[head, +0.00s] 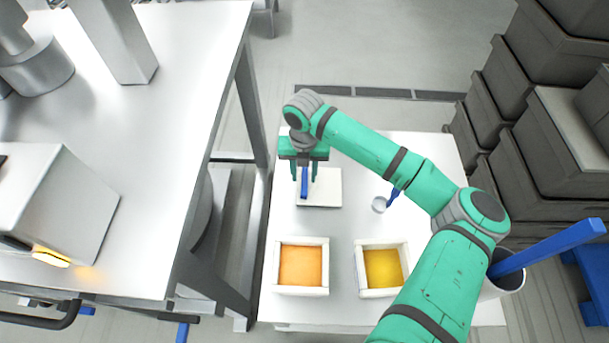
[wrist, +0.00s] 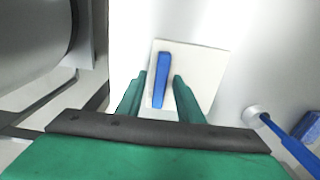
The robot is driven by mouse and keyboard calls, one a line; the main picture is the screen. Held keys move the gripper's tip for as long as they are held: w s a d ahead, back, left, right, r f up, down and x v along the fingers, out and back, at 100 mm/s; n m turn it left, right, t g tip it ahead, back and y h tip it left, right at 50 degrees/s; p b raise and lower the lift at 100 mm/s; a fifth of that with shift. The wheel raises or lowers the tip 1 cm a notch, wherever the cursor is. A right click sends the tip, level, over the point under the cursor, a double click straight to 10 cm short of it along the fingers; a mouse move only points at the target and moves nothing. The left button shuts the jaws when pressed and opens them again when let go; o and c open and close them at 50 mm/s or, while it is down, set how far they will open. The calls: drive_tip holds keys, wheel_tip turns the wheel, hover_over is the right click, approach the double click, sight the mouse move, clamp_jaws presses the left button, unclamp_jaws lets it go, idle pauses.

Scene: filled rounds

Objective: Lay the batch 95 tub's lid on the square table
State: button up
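A flat white square lid (head: 328,190) with a blue bar handle (head: 304,183) is on the pale square table (head: 345,222), toward its far left. I cannot tell whether it lies flat on the table or on something low. The lid also shows in the wrist view (wrist: 203,72). My gripper (head: 304,178) is over it, fingers pointing down on either side of the handle, with gaps on both sides in the wrist view (wrist: 160,76). Two open white tubs stand nearer, one with orange filling (head: 301,267), one with yellow (head: 383,268). No batch numbers are readable.
A small round scoop (head: 379,205) with a blue handle lies right of the lid. A pail (head: 506,277) holding a long blue handle stands at the table's right. A steel bench (head: 190,100) is left, dark stacked crates (head: 540,140) right. Table space between lid and tubs is bare.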

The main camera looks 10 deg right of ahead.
wheel_tip(320, 180, up, 11)
drive_tip(key=shift+f, duration=0.15)
drive_tip(key=shift+d, duration=0.1)
idle(0.6)
